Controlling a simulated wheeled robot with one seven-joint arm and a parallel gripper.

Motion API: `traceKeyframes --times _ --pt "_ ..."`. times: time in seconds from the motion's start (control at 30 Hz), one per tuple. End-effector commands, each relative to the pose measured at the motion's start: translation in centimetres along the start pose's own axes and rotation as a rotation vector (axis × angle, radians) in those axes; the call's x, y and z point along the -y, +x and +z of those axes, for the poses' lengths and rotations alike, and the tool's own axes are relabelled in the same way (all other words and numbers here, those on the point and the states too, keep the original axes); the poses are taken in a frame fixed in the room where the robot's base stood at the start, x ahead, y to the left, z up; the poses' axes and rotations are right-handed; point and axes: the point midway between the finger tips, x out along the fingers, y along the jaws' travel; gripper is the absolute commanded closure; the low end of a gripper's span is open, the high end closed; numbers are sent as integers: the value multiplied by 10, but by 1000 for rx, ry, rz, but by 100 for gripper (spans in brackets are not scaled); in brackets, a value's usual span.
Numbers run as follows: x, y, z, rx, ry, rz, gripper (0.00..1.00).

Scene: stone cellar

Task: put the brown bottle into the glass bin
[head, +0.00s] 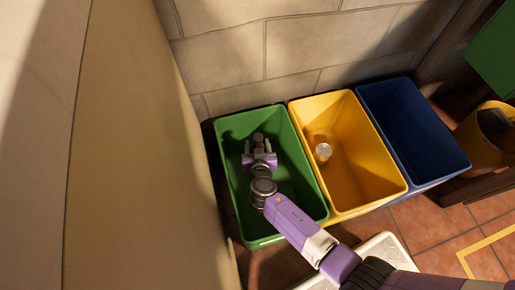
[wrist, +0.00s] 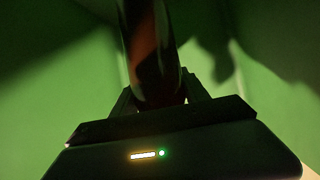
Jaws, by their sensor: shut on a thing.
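The brown bottle (wrist: 150,50) is dark and glossy with a reddish-brown band in the wrist view. It stands between the fingers of my gripper (wrist: 158,92), which is shut on it. In the head view, my gripper (head: 257,147) is over the inside of the green bin (head: 227,165), with the small brown bottle (head: 258,138) between its fingers. Green walls surround the bottle in the wrist view. No label shows on any bin, so I cannot read which is for glass. The bottle's far end is cut off in the wrist view.
A yellow bin (head: 355,165) with a pale round item (head: 323,151) inside stands to the right of the green one. A blue bin (head: 410,130) stands beyond it. A stone wall (head: 290,50) rises behind. A beige surface (head: 130,150) is close on the left.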

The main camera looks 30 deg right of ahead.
Motion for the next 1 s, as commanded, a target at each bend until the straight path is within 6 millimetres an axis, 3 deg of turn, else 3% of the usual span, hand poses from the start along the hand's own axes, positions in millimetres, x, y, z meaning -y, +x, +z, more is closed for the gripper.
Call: traceKeyframes --times 0.07,1.0 --pt "1 6 11 0 0 -1 97" --pt "0 11 21 -1 0 0 97"
